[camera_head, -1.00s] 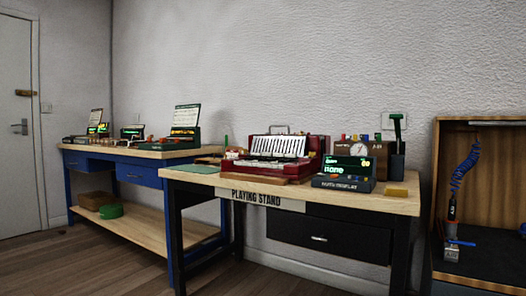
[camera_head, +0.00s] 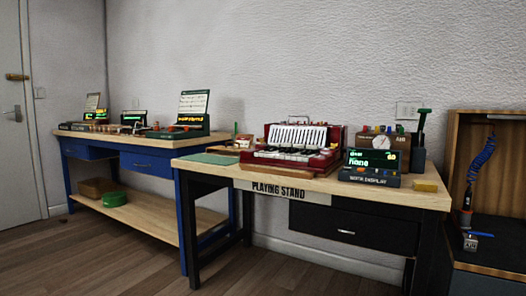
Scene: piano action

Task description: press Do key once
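A red piano-action instrument (camera_head: 262,158) with a small row of white and black keys (camera_head: 296,153) stands on the table marked PLAYING STAND (camera_head: 276,190). A white slatted panel (camera_head: 298,136) rises behind the keys. The keys are too small to tell which one is Do. A dark note display (camera_head: 371,168) with lit green text stands to the right of the instrument. Neither of my grippers is in view.
A wooden box with a dial (camera_head: 378,142) and a dark green upright tool (camera_head: 422,122) stand behind the display. A yellow block (camera_head: 426,186) lies near the right end. A blue workbench (camera_head: 133,162) stands left. Floor (camera_head: 120,250) in front is clear.

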